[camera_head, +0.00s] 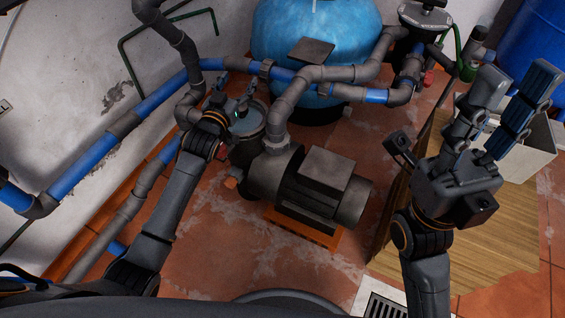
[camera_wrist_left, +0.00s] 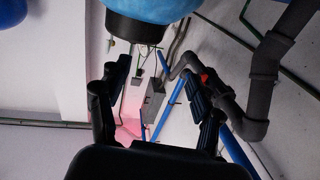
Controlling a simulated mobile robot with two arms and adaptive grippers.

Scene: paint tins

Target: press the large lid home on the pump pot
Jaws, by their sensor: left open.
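The pump pot (camera_head: 246,146) stands at the left end of the dark grey pump (camera_head: 318,188). A round grey lid (camera_head: 256,119) shows at the top of the pot, partly hidden behind my left gripper. I cannot tell how deeply it is seated. My left gripper (camera_head: 232,100) is over the pot's left side, fingers apart. In the left wrist view my left gripper (camera_wrist_left: 158,72) is open with nothing between its fingers, and neither pot nor lid can be made out. My right gripper (camera_head: 517,72) is open and empty, raised at the right, well away from the pot.
Blue and grey pipes (camera_head: 125,128) run along the wall and above the pump. A large blue tank (camera_head: 312,30) stands behind. A wooden surface (camera_head: 450,225) and a pale box (camera_head: 532,155) are at the right. Red floor (camera_head: 225,245) is clear in front of the pump.

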